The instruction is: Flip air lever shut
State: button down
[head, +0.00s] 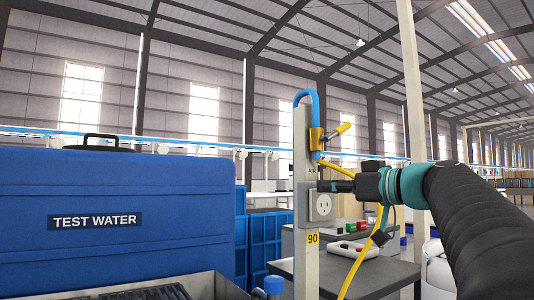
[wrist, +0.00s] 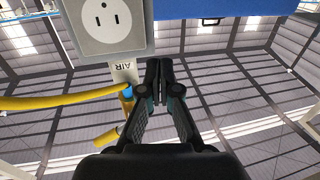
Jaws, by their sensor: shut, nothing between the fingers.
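The air valve (head: 316,139) is a yellow body on a grey post (head: 302,240), under a looped blue hose. Its yellow lever (head: 340,131) sticks out to the right and tilts upward. In the wrist view, which looks upside down, the lever (wrist: 106,139) shows at lower left, beyond the blue fitting (wrist: 127,92) and the AIR label (wrist: 123,69). My gripper (head: 322,186) is shut and empty, below the lever and just above the outlet; its closed fingertips (wrist: 158,70) show to the right of the AIR label. It is apart from the lever.
A white outlet (head: 320,207) sits on the post under my gripper. A yellow hose (head: 365,262) hangs from the valve and passes by my wrist. A blue TEST WATER tank (head: 120,250) fills the left. A grey table (head: 385,277) with small items stands behind.

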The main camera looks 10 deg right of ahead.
aim_at(348, 124)
jog(key=s+d+r+n+t+y, duration=0.2)
jog(key=d+r+n, duration=0.25)
jog(key=r, duration=0.25)
jog(key=s+d+r+n+t+y, duration=0.2)
jog(key=s+d+r+n+y, duration=0.1)
jog(key=d+r, duration=0.35)
jog(key=p+x, duration=0.3)
jog(key=x, duration=0.7)
jog(key=shift+g+h, duration=0.3)
jog(key=shift+w+d+f, duration=0.2)
jog(key=shift+w+f, duration=0.1)
jog(key=shift+f, duration=0.35)
jog(key=shift+w+d+f, duration=0.25)
jog(key=shift+w+f, duration=0.05)
jog(key=shift+f, duration=0.35)
jog(key=shift+w+d+f, duration=0.2)
jog(key=shift+w+f, duration=0.1)
jog(key=shift+f, duration=0.3)
jog(key=shift+f+m+b, duration=0.15)
jog(key=shift+m+b, duration=0.2)
jog(key=shift+b, duration=0.05)
